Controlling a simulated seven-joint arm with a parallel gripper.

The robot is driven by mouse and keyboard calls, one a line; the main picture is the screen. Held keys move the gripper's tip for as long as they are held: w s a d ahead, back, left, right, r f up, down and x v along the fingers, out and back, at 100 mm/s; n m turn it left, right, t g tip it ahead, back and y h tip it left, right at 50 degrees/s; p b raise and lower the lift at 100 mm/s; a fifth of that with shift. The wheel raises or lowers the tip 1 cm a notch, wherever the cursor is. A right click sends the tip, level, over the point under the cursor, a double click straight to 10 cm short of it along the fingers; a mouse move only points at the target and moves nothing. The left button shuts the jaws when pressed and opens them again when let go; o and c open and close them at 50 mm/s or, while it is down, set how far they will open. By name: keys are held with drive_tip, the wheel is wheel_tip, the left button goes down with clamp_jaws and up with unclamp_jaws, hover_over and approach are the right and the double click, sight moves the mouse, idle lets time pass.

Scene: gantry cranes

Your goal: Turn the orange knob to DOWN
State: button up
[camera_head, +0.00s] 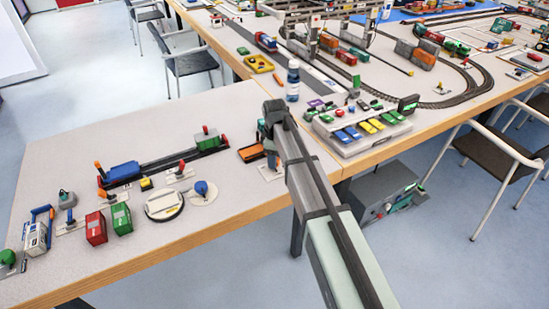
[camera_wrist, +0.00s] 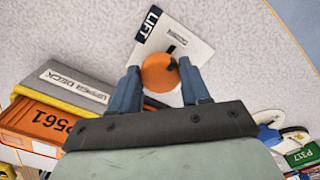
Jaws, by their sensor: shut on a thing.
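The orange knob (camera_wrist: 157,73) sits on a white plate (camera_wrist: 200,48) in the wrist view. The plate has a black LIFT label (camera_wrist: 148,22), small text too fine to read, and a short dark line beside the knob. In the head view, my arm and gripper hide the knob, and only part of the white plate (camera_head: 266,174) shows. I cannot read the DOWN mark.
Close by on the left in the wrist view are a grey UPPER DECK block (camera_wrist: 75,82) and an orange P561 container (camera_wrist: 40,122). A green P317 container (camera_wrist: 302,155) lies at lower right.

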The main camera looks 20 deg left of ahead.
drive_tip(key=shift+w+a+n, duration=0.1)
drive_tip(key=shift+n, duration=0.2)
drive_tip(key=o, duration=1.1)
drive_tip(key=shift+c, duration=0.2)
wheel_tip(320, 180, up, 14)
drive_tip(key=shift+f, duration=0.1)
idle(0.5)
